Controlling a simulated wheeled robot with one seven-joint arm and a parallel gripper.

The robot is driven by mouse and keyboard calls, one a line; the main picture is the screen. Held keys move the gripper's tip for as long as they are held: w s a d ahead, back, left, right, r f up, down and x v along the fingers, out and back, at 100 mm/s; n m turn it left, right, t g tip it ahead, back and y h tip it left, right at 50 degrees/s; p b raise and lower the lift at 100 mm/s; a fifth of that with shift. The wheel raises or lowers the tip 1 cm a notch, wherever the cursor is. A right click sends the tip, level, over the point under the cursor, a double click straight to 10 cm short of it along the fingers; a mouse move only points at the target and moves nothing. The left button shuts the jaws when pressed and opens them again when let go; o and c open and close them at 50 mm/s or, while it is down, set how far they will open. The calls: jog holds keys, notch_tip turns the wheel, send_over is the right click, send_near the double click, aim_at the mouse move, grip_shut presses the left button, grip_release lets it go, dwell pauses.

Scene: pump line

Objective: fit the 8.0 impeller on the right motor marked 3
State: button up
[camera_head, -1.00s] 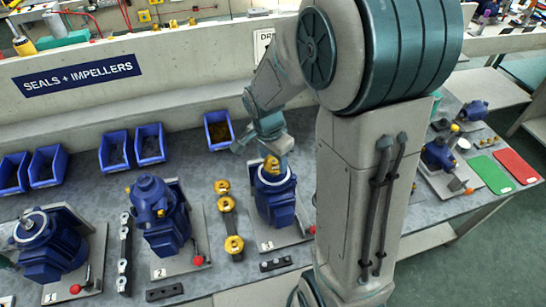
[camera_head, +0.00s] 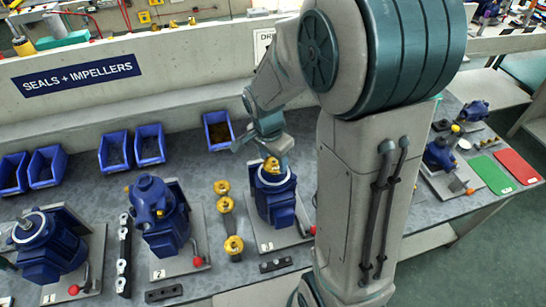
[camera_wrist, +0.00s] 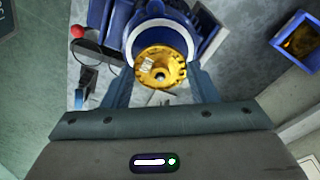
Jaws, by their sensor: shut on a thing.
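A yellow impeller (camera_wrist: 160,70) is between my gripper's (camera_wrist: 161,88) fingers in the wrist view, and the fingers are shut on it. It also shows in the head view (camera_head: 271,166) at the top of the blue motor marked 3 (camera_head: 277,205). In the wrist view a pale ring on the motor (camera_wrist: 160,27) lies behind the impeller, and the two overlap. I cannot tell whether the impeller is seated or just above the motor. Its size mark is not readable.
A rack with several yellow impellers (camera_head: 227,215) stands left of motor 3. Motor 2 (camera_head: 160,218) and motor 1 (camera_head: 50,248) are farther left. A red-knobbed lever (camera_head: 198,262) stands by motor 2. Blue bins (camera_head: 217,132) line the back. A dark block (camera_head: 276,264) lies in front.

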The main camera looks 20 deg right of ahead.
jog(key=shift+f, duration=0.2)
jog(key=o, duration=1.5)
jog(key=shift+o, duration=0.2)
notch_tip(320, 180, up, 9)
jog(key=p, duration=0.5)
